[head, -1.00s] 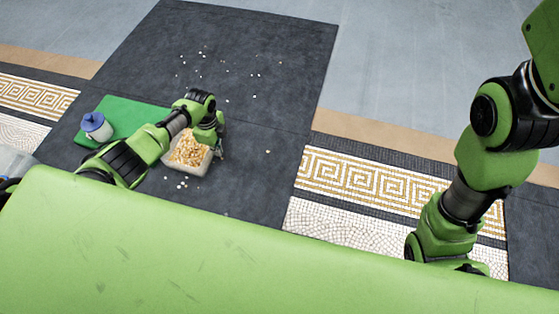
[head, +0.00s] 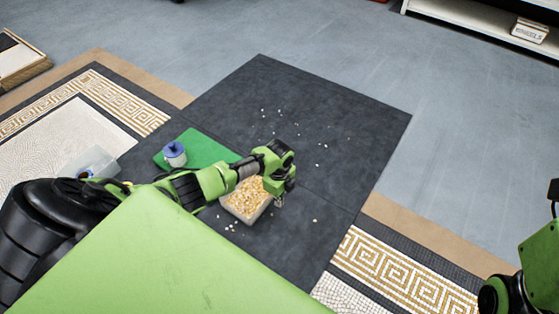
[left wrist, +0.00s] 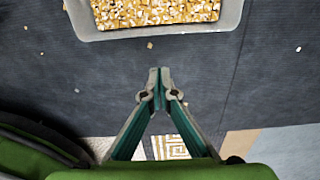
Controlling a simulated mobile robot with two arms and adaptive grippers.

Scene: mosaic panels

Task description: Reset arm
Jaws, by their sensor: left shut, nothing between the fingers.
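My left gripper (head: 280,200) is beside the right edge of a pale tray (head: 236,214) filled with yellow and white mosaic pieces (head: 245,195). In the left wrist view the gripper (left wrist: 159,72) is shut, its fingertips together and empty. There the tray (left wrist: 165,30) lies ahead of the fingertips, with a gap of dark mat between, and its pieces (left wrist: 150,12) show at the top. In the head view my left arm passes over the tray's far left side and hides part of it. My right gripper is out of view; only part of my right arm shows at the lower right.
A white container with a blue lid (head: 174,152) stands on a green mat (head: 205,150). Loose pale pieces are scattered on the dark mat (head: 345,125). A clear bin (head: 92,163) is at the left. A white shelf (head: 480,27) stands far right.

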